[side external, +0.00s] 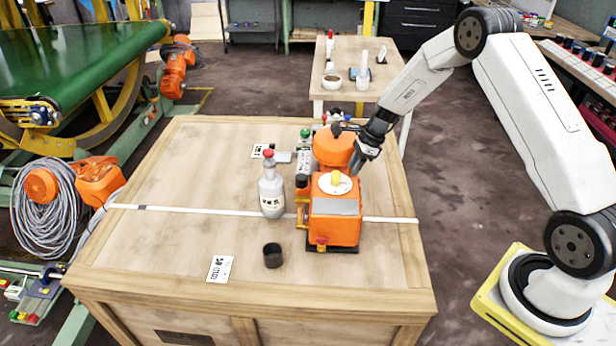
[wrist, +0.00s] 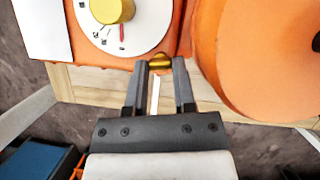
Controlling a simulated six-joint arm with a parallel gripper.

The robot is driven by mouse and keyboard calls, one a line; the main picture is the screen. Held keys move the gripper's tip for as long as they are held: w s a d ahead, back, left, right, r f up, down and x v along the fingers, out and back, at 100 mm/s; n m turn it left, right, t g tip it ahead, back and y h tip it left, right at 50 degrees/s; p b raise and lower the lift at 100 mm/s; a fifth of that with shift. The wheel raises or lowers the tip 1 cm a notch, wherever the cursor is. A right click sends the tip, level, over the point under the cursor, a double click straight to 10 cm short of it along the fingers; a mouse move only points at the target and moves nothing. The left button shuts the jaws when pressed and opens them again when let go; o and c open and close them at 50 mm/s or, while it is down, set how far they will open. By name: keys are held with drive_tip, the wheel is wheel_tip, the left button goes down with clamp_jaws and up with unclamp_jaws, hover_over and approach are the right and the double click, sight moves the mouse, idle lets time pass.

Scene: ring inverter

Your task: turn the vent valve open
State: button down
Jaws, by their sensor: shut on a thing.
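The orange machine (side external: 334,222) stands on the wooden crate top, with a yellow knob (side external: 336,177) on a white dial (side external: 322,186). In the wrist view the yellow knob (wrist: 112,8) and the white dial (wrist: 108,38), which has a red mark, are at the top. A small brass-coloured piece (wrist: 159,58), which looks like the vent valve's handle, sticks out of the machine's edge below the dial. My gripper (wrist: 160,70) is shut on this piece, one finger on each side. In the side view my gripper (side external: 355,166) is at the machine's back right; the valve is hidden there.
A rounded orange housing (wrist: 265,60) is close to the right of my fingers. A grey bottle with a red cap (side external: 271,190) and a black cup (side external: 272,255) stand left of the machine. A green-capped item (side external: 305,145) is behind. The crate top's left (side external: 170,190) is mostly clear.

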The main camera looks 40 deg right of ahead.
drive_tip(key=shift+w+d+n+g, duration=0.1)
drive_tip(key=shift+n+g, duration=0.5)
drive_tip(key=shift+n, duration=1)
drive_tip(key=c, duration=0.7)
unclamp_jaws()
drive_tip(key=shift+r, duration=0.1)
drive_tip(key=shift+d+v, duration=0.2)
drive_tip(key=shift+v, duration=3.6)
